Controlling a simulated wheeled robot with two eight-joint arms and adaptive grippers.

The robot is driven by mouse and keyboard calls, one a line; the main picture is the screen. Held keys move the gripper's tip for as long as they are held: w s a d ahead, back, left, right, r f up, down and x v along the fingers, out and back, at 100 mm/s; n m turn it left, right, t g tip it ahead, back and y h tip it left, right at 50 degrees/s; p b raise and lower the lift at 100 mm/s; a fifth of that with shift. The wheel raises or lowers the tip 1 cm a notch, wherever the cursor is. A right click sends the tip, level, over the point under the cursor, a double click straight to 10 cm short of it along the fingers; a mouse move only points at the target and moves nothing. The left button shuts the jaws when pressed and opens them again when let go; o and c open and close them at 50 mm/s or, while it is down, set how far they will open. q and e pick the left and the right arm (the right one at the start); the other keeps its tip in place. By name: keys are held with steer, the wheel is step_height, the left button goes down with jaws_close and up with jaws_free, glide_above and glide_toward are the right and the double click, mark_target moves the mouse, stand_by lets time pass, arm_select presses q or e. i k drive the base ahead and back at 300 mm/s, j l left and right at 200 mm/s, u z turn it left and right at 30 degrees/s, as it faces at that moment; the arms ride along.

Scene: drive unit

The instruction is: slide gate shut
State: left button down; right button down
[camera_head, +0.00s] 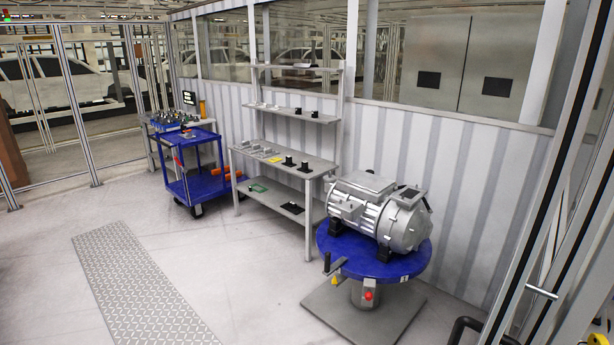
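A tall metal-framed panel (560,200) with a dark vertical strip stands close by at the right edge; it looks like the gate, but only part of it shows. A short light bar (541,292), which looks like a handle, sticks out from its lower part. I cannot tell how far open or shut the panel stands. Neither of my grippers can be made out. A dark curved piece (466,324) shows at the bottom right, and I cannot tell what it is.
A drive unit (380,212) sits on a blue round table (340,262) left of the panel. A grey workbench (285,165) and a blue cart (190,165) stand along the wall. Framed fencing (75,100) is at the left. The floor around the tread plate (135,280) is clear.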

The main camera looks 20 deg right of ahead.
mark_target(597, 33)
steer(key=k+l+z, duration=0.15)
steer(key=z, duration=0.25)
steer(key=k+l+z, duration=0.25)
steer(key=z, duration=0.15)
steer(key=k+l+z, duration=0.25)
steer(key=z, duration=0.15)
steer(key=k+l+z, duration=0.15)
steer(key=l+z, duration=0.25)
steer(key=i+l+z, duration=0.35)
steer(key=i+l, duration=0.25)
steer(key=i, duration=0.1)
